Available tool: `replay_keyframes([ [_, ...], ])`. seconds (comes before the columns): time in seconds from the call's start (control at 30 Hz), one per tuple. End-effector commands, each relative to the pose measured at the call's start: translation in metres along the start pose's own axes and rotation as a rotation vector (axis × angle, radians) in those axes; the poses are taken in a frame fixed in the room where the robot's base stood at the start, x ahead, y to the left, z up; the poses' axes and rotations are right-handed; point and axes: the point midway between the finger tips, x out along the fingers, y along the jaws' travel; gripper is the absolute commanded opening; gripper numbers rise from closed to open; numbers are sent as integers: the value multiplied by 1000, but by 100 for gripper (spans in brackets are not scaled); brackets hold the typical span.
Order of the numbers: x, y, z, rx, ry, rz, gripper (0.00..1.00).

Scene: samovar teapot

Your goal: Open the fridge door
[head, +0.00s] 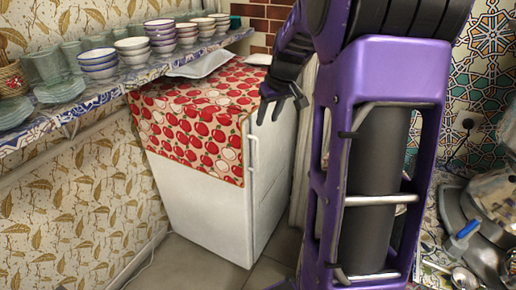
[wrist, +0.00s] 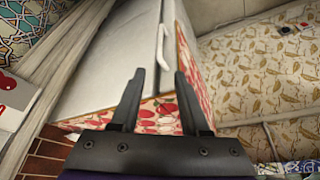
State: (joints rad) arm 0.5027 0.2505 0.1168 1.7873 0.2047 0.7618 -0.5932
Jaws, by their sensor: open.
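The white fridge (head: 195,205) stands in the middle of the head view, under a red apple-print cloth. Its door (head: 275,165) is the narrow right-hand face and looks closed. A slim white vertical handle (head: 253,155) runs near the door's left edge. My gripper (head: 282,108) is open and empty, at the upper part of the door. In the wrist view the scene is upside down; the handle (wrist: 163,45) shows just beyond and between the fingertips of my gripper (wrist: 159,72), apart from them. The door (wrist: 112,70) fills the left of that view.
The cloth (head: 195,120) hangs over the fridge top and side. A patterned shelf (head: 100,90) with bowls and glasses runs along the left wall. A counter with metal pots (head: 490,205) is at the right. Tiled floor (head: 185,262) shows by the fridge.

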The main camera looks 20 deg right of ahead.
Motion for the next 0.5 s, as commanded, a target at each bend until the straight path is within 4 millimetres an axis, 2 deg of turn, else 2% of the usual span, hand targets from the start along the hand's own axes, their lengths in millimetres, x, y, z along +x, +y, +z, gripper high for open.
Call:
replay_keyframes([
  [0.17,31,-1,1,-1,-3,-2,45],
  [0.5,107,-1,1,-1,-3,-2,45],
])
